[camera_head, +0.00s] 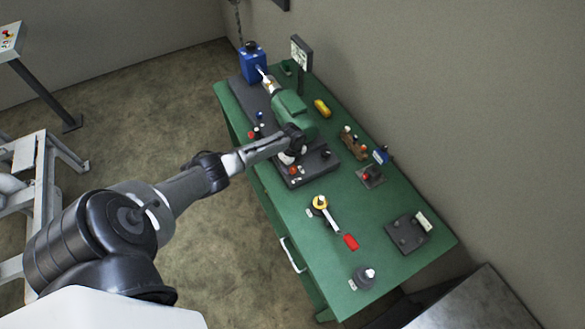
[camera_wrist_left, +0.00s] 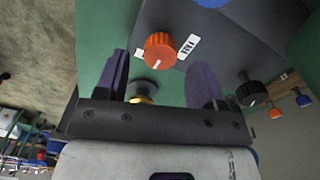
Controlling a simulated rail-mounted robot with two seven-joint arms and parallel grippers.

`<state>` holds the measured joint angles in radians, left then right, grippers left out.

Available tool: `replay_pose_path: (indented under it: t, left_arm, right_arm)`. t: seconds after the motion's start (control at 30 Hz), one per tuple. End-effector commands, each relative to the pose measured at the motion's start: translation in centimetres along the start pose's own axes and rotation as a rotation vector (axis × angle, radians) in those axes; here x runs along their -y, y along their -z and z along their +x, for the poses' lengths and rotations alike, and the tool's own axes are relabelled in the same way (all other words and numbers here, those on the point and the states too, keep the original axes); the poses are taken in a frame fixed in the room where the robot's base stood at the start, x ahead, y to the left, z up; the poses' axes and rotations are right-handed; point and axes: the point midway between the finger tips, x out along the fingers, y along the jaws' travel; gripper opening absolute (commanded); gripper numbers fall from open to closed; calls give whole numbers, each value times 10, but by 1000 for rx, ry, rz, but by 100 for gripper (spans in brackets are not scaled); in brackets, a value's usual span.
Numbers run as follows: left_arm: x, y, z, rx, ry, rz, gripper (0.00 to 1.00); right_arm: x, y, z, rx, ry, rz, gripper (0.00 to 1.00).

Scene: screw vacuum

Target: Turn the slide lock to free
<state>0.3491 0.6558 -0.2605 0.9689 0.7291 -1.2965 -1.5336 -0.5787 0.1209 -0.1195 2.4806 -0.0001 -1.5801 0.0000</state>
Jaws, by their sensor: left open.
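My left gripper (camera_head: 289,156) is over the near end of the dark machine base on the green bench. In the left wrist view my left gripper (camera_wrist_left: 161,60) is open with nothing between its pads. An orange knob (camera_wrist_left: 160,48) with a white pointer mark sits just beyond the fingertips, between them in the picture, beside a small white label. A black knob (camera_wrist_left: 252,92) with a white mark lies to the right. I cannot tell which knob is the slide lock, and the label is not readable. An orange-red knob (camera_head: 294,170) shows close by the gripper in the head view. My right gripper is not in view.
A green machine body (camera_head: 294,117) stands beyond the gripper, with a blue box (camera_head: 252,64) at the far end. A red-handled lever (camera_head: 350,241), a dark block (camera_head: 408,234) and a grey knob (camera_head: 364,276) are on the near bench. The wall runs along the right.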

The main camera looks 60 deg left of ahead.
Motion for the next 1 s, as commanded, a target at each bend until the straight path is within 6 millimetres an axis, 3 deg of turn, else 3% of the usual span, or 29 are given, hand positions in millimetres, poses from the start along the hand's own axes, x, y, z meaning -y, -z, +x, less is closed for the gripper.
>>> replay_pose_path:
  t: [0.23, 0.67, 1.0]
  left_arm:
    - [0, 0, 22, -1, -1, -1, 63]
    - [0, 0, 26, -1, 1, 1, 62]
    - [0, 0, 26, 0, 0, 0, 29]
  right_arm:
    - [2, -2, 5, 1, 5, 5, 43]
    - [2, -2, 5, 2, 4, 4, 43]
    - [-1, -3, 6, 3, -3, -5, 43]
